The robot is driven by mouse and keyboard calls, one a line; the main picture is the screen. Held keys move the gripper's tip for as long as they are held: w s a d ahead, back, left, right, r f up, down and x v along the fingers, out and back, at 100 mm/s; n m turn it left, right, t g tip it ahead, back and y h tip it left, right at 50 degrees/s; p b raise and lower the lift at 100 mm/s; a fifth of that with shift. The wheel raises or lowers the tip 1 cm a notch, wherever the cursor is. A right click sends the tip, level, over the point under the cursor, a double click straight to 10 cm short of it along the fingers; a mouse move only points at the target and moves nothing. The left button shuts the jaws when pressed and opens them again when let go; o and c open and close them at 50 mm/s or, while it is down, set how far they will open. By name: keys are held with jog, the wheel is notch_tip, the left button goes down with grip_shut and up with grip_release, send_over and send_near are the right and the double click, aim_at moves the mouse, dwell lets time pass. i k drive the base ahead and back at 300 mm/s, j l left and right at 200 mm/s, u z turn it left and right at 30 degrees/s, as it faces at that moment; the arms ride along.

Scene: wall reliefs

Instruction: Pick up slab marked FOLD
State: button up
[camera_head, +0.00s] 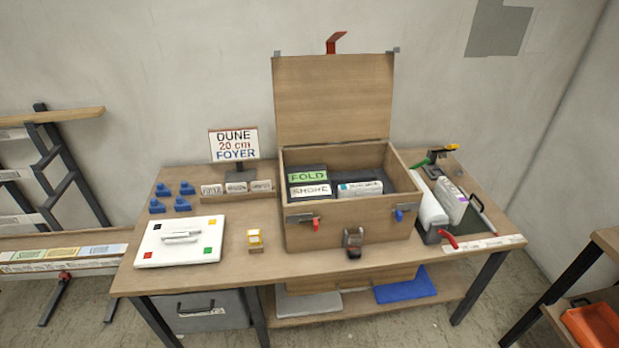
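The slab marked FOLD (307,175) shows a green label with dark letters. It lies inside the open wooden box (345,228) on the table, in the back left part. A white label reading SMOKE or similar (311,190) is just in front of it. I cannot tell whether both labels sit on separate slabs. A white slab-like item (360,188) lies to the right of them in the same box. The box lid (334,98) stands upright at the back. My gripper is not in view.
Shelves stand at both sides.

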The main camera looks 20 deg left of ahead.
aim_at(453, 202)
jog(key=i+j, duration=0.1)
jog(key=j, duration=1)
jog(key=i+j, duration=0.1)
jog(key=j, duration=0.95)
jog(key=i+l+u, duration=0.45)
jog(key=l, duration=0.15)
jog(key=k+j+z, duration=0.1)
jog(key=j+z, duration=0.35)
jog(key=j, duration=0.1)
